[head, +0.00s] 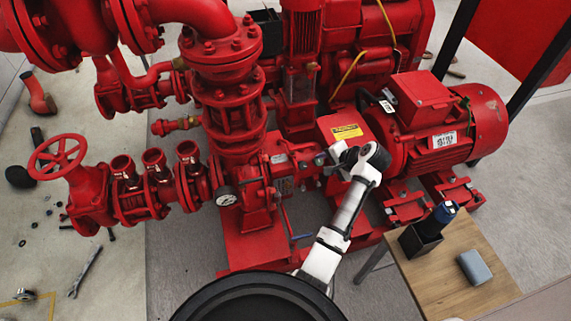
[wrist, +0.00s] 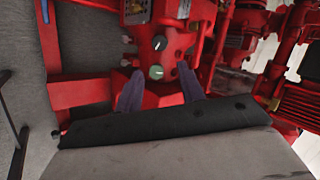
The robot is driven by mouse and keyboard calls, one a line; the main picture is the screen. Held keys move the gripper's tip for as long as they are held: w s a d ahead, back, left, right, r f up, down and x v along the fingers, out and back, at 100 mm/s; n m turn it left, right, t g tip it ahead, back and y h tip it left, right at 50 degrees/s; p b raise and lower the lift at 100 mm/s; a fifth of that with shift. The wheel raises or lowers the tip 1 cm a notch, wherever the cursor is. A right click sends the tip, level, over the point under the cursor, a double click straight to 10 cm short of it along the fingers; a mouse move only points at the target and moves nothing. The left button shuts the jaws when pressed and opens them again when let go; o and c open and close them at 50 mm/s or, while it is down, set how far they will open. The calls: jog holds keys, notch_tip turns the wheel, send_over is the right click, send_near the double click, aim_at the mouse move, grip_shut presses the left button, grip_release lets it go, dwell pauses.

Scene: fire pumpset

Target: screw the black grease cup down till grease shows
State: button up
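The black grease cup (wrist: 160,43) shows in the wrist view as a small round dark cap with a pale mark, on the red pump housing. A second round cap, grey-green (wrist: 156,72), sits just below it in the picture. My gripper (wrist: 158,84) is open, with one purple-grey finger on each side of the grey-green cap and nothing held. The black cup lies beyond the fingertips. In the head view my gripper (head: 343,160) is beside the pump's bearing housing, left of the motor; the arm's end hides much there, and I cannot make out the cups or any grease.
The red motor (head: 440,125) stands right of my arm. A wooden table (head: 440,285) at lower right bears a black holder (head: 418,243) with a blue-topped item, and a grey block (head: 474,267). Red pipes and a pressure gauge (head: 226,196) are to the left. Tools lie on the floor.

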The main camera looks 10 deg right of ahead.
aim_at(303, 166)
jog(key=x, duration=1.3)
jog(key=shift+f+b, duration=0.25)
jog(key=shift+b, duration=0.05)
jog(key=c, duration=0.7)
jog(key=shift+a+r+m+p, duration=0.1)
jog(key=shift+r+m+p, duration=0.1)
jog(key=shift+m+p, duration=0.6)
jog(key=shift+f+m+t, duration=0.25)
jog(key=shift+m+t, duration=0.15)
jog(key=shift+m, duration=0.3)
jog(key=o, duration=0.7)
